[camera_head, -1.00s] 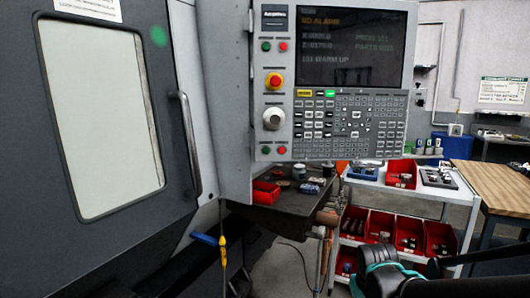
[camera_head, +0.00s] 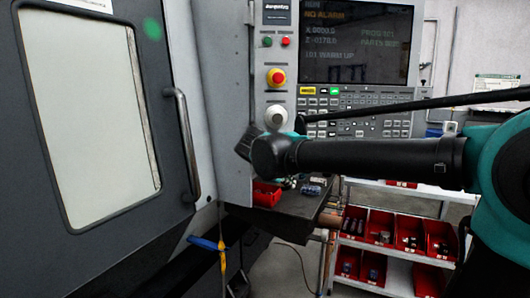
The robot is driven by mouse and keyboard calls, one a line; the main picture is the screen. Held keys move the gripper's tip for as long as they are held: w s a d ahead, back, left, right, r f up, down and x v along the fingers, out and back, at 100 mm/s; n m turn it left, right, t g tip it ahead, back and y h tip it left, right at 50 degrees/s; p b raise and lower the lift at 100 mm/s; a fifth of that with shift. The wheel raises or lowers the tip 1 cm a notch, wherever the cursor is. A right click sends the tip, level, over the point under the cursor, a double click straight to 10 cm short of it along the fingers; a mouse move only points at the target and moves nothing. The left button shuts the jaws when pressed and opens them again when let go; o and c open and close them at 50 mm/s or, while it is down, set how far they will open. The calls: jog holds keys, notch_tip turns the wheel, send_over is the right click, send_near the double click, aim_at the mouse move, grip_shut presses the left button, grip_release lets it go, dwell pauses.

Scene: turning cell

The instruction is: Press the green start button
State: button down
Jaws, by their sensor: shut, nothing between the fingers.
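The control panel (camera_head: 345,98) of the machine fills the upper middle, with a lit screen (camera_head: 355,40) reading no alarm. A small green button (camera_head: 267,41) sits at its upper left beside a red one (camera_head: 285,41). The panel's lower left corner, with its lower pair of buttons, is hidden behind my arm. My dark arm reaches in from the right across the lower panel, and its end lies in front of that corner. I cannot make out my gripper's fingers, and I cannot tell whether anything touches the panel.
A red emergency stop (camera_head: 276,78) and a pale knob (camera_head: 276,116) stand above my arm's end. The closed machine door (camera_head: 95,110) with its handle (camera_head: 185,145) is at left. Below are a red bin (camera_head: 266,194) and a white shelf (camera_head: 372,285) with red bins.

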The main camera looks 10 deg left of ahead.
jog(key=w+a+r+n+t, duration=0.1)
jog(key=a+r+n, duration=0.1)
jog(key=a+r, duration=0.4)
jog(key=shift+a+r+t, duration=0.35)
jog(key=shift+t, duration=0.05)
jog(key=shift+w, duration=0.2)
jog(key=w+a, duration=0.1)
jog(key=w, duration=0.7)
jog(key=shift+w+a, duration=0.25)
jog(key=shift+w, duration=0.15)
dwell(0.9)
jog(key=shift+w+a, duration=0.1)
jog(key=shift+w, duration=0.2)
